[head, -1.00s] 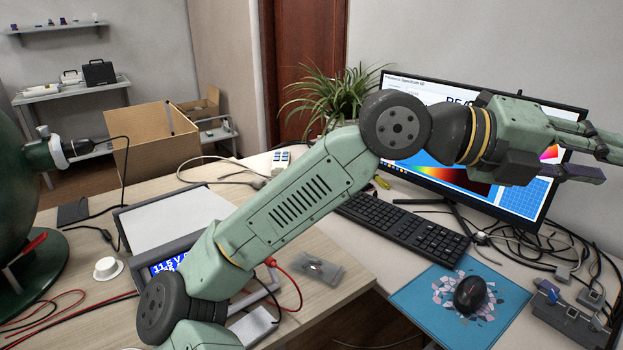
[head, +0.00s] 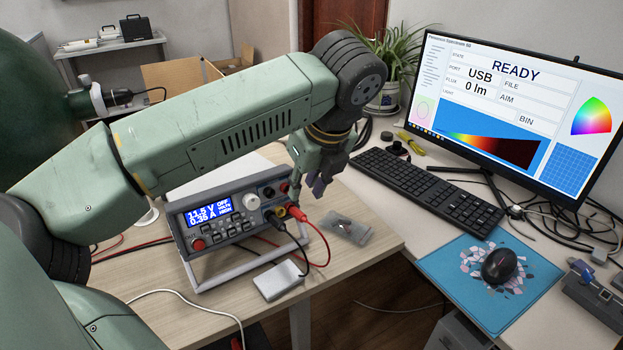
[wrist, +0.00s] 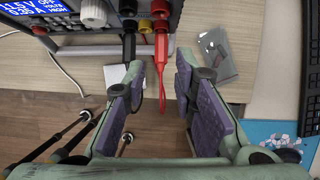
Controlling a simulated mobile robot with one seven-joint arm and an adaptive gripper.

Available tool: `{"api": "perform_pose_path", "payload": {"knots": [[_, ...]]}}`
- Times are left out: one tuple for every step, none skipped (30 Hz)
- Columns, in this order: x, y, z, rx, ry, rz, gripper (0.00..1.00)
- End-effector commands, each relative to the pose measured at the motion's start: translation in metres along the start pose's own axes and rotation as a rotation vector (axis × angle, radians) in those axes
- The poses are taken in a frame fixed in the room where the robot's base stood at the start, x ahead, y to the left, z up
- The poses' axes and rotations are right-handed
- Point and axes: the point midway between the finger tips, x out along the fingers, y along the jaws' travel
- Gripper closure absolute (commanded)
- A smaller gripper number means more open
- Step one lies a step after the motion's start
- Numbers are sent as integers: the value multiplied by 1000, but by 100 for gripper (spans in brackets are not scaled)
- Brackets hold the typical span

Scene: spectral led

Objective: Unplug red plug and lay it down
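The red plug (head: 299,214) sits in a front terminal of the bench power supply (head: 243,245), with its red cable looping down. In the wrist view the red plug (wrist: 161,48) points toward me, beside a black plug (wrist: 130,45). My gripper (wrist: 162,68) is open, its purple-padded fingers at either side of the red plug with a gap on the right. The left fingertip is close to the black plug; whether it touches cannot be told.
A small clear bag (head: 347,229) lies on the wooden table to the right of the supply. A white box (head: 279,280) lies in front. Bare tabletop (head: 370,255) shows near the right edge. A keyboard (head: 430,187) and monitor (head: 505,120) stand further right.

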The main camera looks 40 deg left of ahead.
Motion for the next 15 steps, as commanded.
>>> {"api": "perform_pose_path", "payload": {"knots": [[13, 0, -2, 1, 3, 0, 75], [19, 0, -2, 1, 3, -1, 75], [27, -1, -2, 2, 4, -2, 75], [32, -1, -2, 3, 4, -3, 75], [37, -1, -2, 3, 3, -3, 75], [44, -1, -2, 3, 3, -3, 75], [50, -1, -2, 3, 4, -3, 75], [54, -1, -2, 3, 4, -3, 75], [60, -1, -2, 4, 3, -3, 75], [63, -1, -2, 4, 3, -4, 75], [67, -1, -2, 4, 3, -4, 75], [71, -2, -2, 3, 3, -4, 75], [74, -2, -2, 3, 2, -5, 75], [76, -2, -2, 3, 2, -5, 75], [79, -2, -2, 3, 2, -5, 75]]}}
